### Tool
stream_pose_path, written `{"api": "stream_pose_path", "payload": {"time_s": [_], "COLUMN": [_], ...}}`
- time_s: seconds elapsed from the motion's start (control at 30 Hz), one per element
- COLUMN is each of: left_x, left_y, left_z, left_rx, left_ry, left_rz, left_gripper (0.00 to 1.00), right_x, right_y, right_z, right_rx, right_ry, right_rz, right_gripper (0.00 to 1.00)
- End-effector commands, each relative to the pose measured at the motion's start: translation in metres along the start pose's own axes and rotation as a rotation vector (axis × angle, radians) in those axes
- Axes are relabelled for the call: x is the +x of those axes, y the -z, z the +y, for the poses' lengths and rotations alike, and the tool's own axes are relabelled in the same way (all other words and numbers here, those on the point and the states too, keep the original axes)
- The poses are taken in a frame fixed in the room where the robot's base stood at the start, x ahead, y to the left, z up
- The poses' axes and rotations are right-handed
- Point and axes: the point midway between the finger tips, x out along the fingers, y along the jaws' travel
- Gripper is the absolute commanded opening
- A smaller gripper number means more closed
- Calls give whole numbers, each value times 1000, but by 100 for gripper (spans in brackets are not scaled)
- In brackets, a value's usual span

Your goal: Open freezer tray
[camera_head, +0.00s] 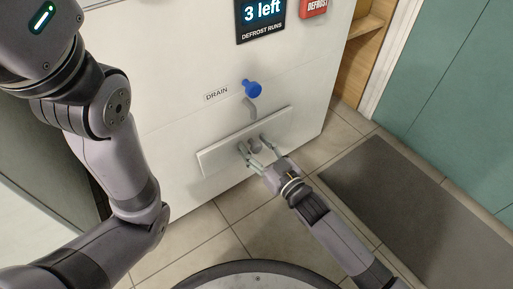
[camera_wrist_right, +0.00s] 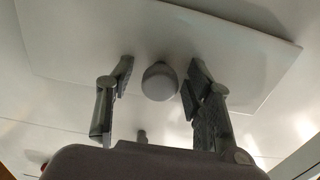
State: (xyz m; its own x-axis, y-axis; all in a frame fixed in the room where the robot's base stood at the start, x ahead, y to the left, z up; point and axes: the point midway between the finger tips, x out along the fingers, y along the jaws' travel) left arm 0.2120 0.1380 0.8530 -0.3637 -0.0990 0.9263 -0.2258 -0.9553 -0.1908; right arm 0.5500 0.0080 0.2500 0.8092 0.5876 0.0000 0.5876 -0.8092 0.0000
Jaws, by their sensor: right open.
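The freezer tray front (camera_head: 222,153) is a flat white panel low on the white freezer, and it looks closed or nearly flush. A round grey knob (camera_head: 255,146) sits at its middle. My right gripper (camera_head: 256,147) is open at the panel, with one finger on each side of the knob. In the right wrist view the knob (camera_wrist_right: 159,81) shows between the spread fingers, with a gap on both sides, and the white panel (camera_wrist_right: 235,65) lies behind it. My left arm fills the left of the head view; its gripper is out of frame.
A grey mat (camera_head: 400,205) lies on the tiled floor at right. Bare tiles lie before the freezer.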

Motion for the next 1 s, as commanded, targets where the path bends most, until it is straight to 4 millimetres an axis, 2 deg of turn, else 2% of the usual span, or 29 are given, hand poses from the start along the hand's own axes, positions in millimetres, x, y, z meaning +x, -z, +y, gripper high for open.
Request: {"api": "stream_pose_path", "payload": {"time_s": [0.07,0.73,1.0], "left_x": [0,0,0], "left_y": [0,0,0], "left_z": [0,0,0], "left_rx": [0,0,0], "left_ry": [0,0,0], "left_rz": [0,0,-1], "left_gripper": [40,40,40], "right_x": [0,-1,-1], "right_y": [0,0,-1], "right_z": [0,0,0], "right_rx": [0,0,0], "right_ry": [0,0,1], "right_rz": [0,0,-1], "right_gripper": [46,1,0]}}
